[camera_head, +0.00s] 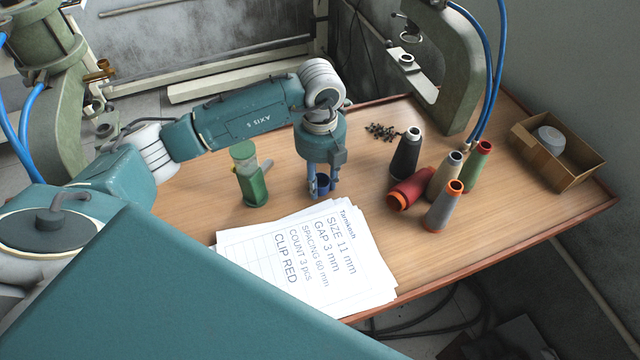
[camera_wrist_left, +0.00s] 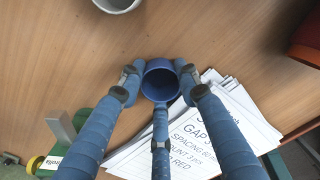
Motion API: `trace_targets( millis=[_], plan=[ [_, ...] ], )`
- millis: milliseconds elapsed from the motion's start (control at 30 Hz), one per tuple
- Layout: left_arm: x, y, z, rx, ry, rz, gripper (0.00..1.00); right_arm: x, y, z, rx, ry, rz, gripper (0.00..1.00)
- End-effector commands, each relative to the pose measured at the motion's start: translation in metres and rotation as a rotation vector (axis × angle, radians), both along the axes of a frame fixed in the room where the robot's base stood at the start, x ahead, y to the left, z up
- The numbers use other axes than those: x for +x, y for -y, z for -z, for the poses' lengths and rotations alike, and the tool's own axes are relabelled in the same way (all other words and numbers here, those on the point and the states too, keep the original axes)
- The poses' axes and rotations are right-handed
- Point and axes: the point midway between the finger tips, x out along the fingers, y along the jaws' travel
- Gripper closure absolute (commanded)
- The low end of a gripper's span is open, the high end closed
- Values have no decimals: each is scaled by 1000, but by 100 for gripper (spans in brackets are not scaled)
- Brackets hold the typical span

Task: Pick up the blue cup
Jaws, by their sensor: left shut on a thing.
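The blue cup (camera_wrist_left: 160,80) is small and dark blue, with its open mouth facing the camera in the left wrist view. In the head view the blue cup (camera_head: 323,183) shows partly between the fingers. My left gripper (camera_head: 321,190) points straight down, its fingers around the cup. In the left wrist view the three blue fingers of my left gripper (camera_wrist_left: 159,90) are shut on the cup's sides. I cannot tell whether the cup touches the table. My right gripper is not in view.
A green bottle-like object (camera_head: 248,178) stands left of the cup. Printed sheets (camera_head: 310,262) lie in front. Several thread cones, including a black one (camera_head: 407,153), stand to the right. A cardboard box (camera_head: 548,160) sits at the far right. A grey-white cup (camera_wrist_left: 118,3) shows in the wrist view.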

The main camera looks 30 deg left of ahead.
Motion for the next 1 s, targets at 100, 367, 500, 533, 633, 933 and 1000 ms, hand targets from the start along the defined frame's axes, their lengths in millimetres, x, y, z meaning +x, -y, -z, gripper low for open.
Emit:
trace_targets(
  millis=[100, 367, 500, 533, 633, 933, 1000],
  plan=[
    [0, 0, 0, 0, 0, 0, 85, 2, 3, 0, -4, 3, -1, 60],
    [1, 0, -5, 0, 1, 0, 85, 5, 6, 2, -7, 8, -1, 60],
    [2, 0, -20, -1, 5, 0, 85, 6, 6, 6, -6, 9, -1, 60],
    [1, 0, -24, 0, 4, 1, 85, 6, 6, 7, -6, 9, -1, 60],
    [2, 0, -45, -1, 8, -1, 85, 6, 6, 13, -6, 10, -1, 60],
    [2, -1, -138, 3, 10, 0, 85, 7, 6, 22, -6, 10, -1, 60],
    [2, -1, -154, 2, 7, -2, 85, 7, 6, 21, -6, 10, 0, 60]
  ],
)
